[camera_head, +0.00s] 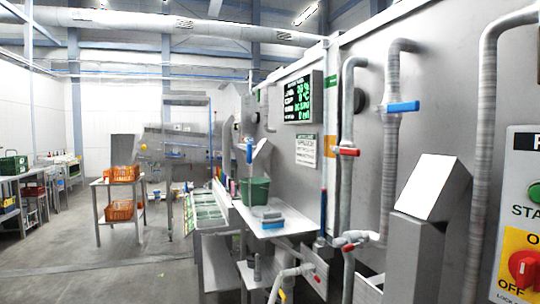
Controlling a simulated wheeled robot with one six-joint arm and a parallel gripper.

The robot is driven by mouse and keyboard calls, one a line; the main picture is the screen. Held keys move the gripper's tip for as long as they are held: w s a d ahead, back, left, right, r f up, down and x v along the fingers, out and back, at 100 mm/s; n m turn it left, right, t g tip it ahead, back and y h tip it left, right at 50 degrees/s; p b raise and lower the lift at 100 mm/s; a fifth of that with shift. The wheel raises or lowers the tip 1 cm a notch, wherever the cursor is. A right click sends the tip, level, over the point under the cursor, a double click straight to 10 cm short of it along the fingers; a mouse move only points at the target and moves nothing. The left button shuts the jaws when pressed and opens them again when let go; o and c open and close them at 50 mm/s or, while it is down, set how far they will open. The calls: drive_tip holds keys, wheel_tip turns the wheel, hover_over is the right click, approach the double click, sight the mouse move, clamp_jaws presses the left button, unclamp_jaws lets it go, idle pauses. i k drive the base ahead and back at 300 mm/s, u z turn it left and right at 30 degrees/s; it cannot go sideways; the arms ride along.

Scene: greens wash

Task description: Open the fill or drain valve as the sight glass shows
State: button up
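A valve with a blue lever (403,106) sits on a grey vertical pipe at upper right, its lever lying across the pipe. A valve with a red lever (346,151) sits on the pipe to its left, its lever also crosswise. Another red-handled valve (350,246) is low on the pipework. A slim upright blue and red strip (323,212) stands left of the pipes; I cannot tell whether it is the sight glass, and no level is readable. Which valve is fill or drain is not legible. My gripper is not in view.
A dark display (302,97) with green text hangs on the steel wall. A green tub (254,190) stands on a steel shelf. A grey pedestal (430,225) with a white sloped top stands close at right, near a control panel (522,215). Open floor (110,265) lies left.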

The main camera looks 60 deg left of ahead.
sight(353, 152)
drive_tip(key=u, duration=1.55)
